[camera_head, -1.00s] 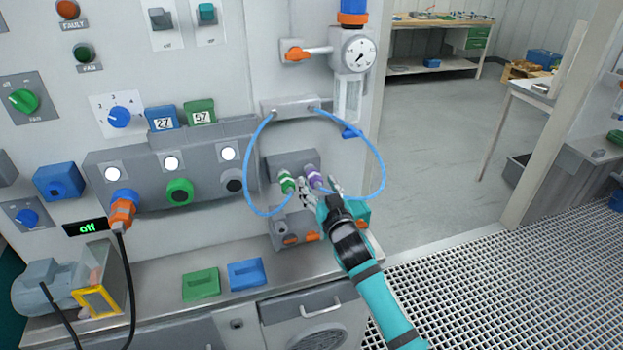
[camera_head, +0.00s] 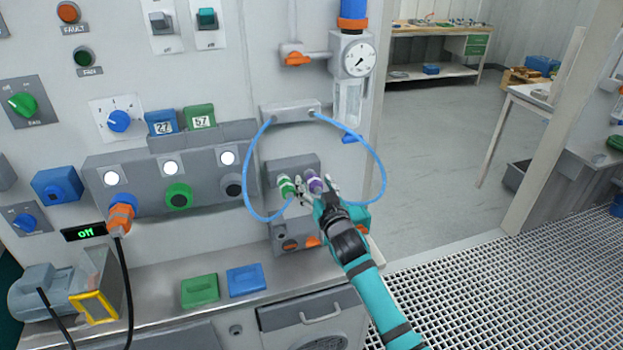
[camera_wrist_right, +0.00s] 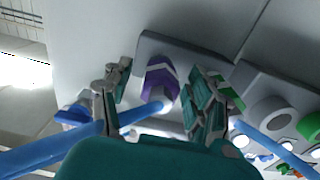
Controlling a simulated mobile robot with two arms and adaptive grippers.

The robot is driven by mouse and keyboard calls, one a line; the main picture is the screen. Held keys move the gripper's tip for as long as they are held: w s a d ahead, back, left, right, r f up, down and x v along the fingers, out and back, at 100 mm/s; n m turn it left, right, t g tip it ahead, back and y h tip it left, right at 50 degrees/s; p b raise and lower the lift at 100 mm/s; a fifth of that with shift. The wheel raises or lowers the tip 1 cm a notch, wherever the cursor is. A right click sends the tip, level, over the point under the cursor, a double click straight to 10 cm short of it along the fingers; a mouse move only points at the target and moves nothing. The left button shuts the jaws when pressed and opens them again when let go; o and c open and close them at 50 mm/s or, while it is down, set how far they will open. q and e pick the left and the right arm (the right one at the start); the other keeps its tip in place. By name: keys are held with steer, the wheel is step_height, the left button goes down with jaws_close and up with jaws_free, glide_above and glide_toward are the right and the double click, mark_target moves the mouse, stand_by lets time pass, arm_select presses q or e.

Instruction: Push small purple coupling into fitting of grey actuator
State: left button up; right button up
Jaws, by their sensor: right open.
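The small purple coupling (camera_head: 315,184) is on the front of the grey actuator (camera_head: 293,166), beside a green coupling (camera_head: 287,187). A blue hose runs to each coupling. My right gripper (camera_head: 316,190) is open, with its fingers on either side of the purple coupling. In the right wrist view the purple coupling (camera_wrist_right: 160,78) with its pale band lies between the spread fingers (camera_wrist_right: 160,90), apart from both. The hose end points toward my palm. How deep the coupling sits in its fitting cannot be told. My left gripper is out of view.
A grey block (camera_head: 290,109) above feeds both blue hoses, which loop out at each side. A pressure gauge (camera_head: 358,54) and an orange-handled valve (camera_head: 298,58) are higher up. A grey box (camera_head: 290,234) with orange parts sits below on the bench. Open floor lies to the right.

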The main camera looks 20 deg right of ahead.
mark_target(319, 193)
stand_by(0.7)
jaws_close()
stand_by(0.4)
steer(key=shift+s+f+p, duration=0.1)
steer(key=shift+s+p, duration=0.1)
steer(key=shift+p, duration=0.15)
steer(key=shift+s+r+p, duration=0.2)
steer(key=shift+s+p, duration=0.1)
steer(key=shift+s, duration=0.45)
steer(key=shift+s+f+p, duration=0.1)
steer(key=shift+s+p, duration=0.2)
steer(key=shift+s, duration=0.1)
steer(key=shift+s+d+p, duration=0.1)
steer(key=shift+s+p, duration=0.65)
steer(key=shift+s, duration=0.9)
